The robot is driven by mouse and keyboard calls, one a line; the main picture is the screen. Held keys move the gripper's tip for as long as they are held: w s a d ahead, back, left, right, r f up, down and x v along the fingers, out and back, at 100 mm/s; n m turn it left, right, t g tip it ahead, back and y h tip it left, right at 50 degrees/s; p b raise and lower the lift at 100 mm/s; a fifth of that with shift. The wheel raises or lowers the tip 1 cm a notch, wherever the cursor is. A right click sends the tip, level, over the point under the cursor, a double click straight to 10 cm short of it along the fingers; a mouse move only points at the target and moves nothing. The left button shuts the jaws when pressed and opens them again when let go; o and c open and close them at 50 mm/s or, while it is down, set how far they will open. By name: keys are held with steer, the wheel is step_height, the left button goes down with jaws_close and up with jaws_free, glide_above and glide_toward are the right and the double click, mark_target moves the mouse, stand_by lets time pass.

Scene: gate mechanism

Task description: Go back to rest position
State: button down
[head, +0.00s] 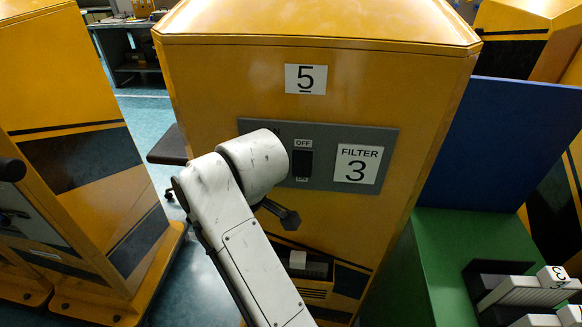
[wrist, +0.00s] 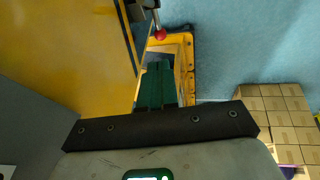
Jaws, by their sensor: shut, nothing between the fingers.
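My gripper (wrist: 163,126) shows in the wrist view as a dark bar with bolts across the lower part of the picture. It is shut with nothing in it. My white arm reaches up in the head view, in front of the yellow machine (head: 350,85) marked 5. The rounded arm joint covers the left part of the grey panel (head: 322,190), beside the black OFF switch (head: 302,164). A dark, knob-like part (head: 290,219) sticks out beside the arm below the panel; I cannot tell what it belongs to.
A green block (head: 450,265) with a blue panel (head: 500,145) stands at the right. Another yellow machine (head: 60,80) stands at the left. The wrist view shows a red ball knob (wrist: 159,35), a green strip (wrist: 156,88), stacked boxes (wrist: 285,118) and open blue floor (wrist: 245,50).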

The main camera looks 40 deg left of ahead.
steer(key=w+d+f+m, duration=0.1)
steer(key=d+f+m, duration=0.35)
steer(key=d, duration=0.55)
steer(key=w+d+f+m+t, duration=0.1)
steer(key=d+f+m, duration=0.4)
steer(key=d, duration=0.6)
steer(key=w+d+f+m, duration=0.2)
steer(key=d+f+m, duration=0.1)
steer(key=d+f, duration=0.55)
steer(key=s+d+m+h, duration=0.1)
steer(key=s+d+m, duration=0.3)
steer(key=d, duration=0.6)
steer(key=s+d+f+m+h, duration=0.1)
steer(key=s+d+m, duration=0.3)
steer(key=s+d, duration=0.5)
steer(key=s+d+f+m+h, duration=0.1)
steer(key=s+d+m, duration=0.3)
steer(key=d, duration=0.8)
steer(key=shift+s+f+h, duration=0.25)
steer(key=shift+s+h, duration=0.55)
steer(key=shift+s, duration=0.45)
